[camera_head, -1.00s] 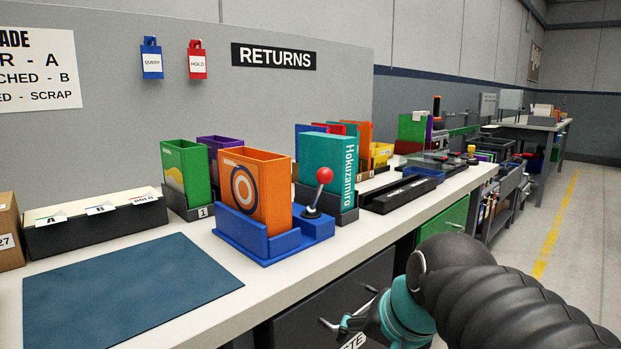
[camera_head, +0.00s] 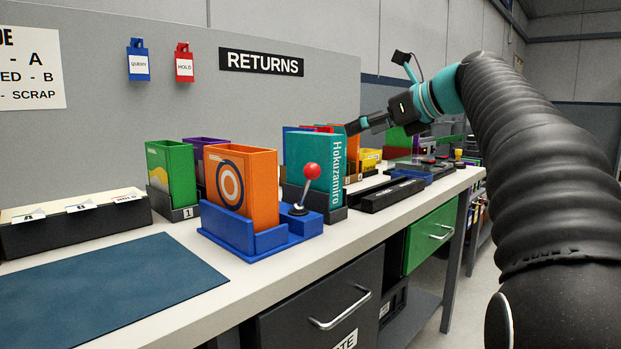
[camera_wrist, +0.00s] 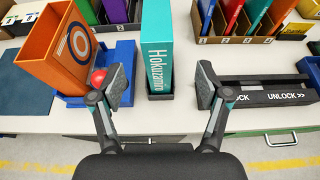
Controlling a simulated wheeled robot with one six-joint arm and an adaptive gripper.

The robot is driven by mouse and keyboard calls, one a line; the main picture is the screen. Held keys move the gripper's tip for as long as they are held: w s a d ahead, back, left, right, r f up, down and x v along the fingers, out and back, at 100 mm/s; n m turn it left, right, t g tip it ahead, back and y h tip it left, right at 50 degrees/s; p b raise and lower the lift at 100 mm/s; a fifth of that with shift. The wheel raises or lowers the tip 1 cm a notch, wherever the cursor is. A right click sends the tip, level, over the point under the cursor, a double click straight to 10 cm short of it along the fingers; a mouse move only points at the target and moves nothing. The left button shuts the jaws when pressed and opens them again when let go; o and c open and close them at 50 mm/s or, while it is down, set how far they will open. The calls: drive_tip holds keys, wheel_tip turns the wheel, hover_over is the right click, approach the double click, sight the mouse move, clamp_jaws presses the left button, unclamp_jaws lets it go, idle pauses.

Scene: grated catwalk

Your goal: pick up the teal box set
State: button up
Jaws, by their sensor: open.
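The teal box set (camera_head: 316,167), marked "Hokuzamiro" on its spine, stands upright in a dark holder on the white bench, right of the orange box and the red-knobbed lever. In the wrist view the teal box set (camera_wrist: 157,48) stands ahead, with its spine facing me. My gripper (camera_wrist: 163,90) is open and empty, with one finger on each side of the box's line and the box beyond the fingertips. In the head view my gripper (camera_head: 357,127) is at the right of the teal box, near its upper edge; contact cannot be told there.
An orange box (camera_head: 240,183) sits in a blue holder with a red-knobbed lever (camera_head: 306,186) close left of the teal box. A green box (camera_head: 171,172) stands farther left. A black "UNLOCK" bar (camera_wrist: 270,98) lies to the right. A blue mat (camera_head: 110,285) is clear.

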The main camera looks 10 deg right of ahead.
sight(320, 147)
drive_tip(key=b+x, duration=0.1)
drive_tip(key=x, duration=1.2)
drive_tip(key=shift+a+f, duration=0.1)
drive_tip(key=shift+a, duration=0.15)
clamp_jaws()
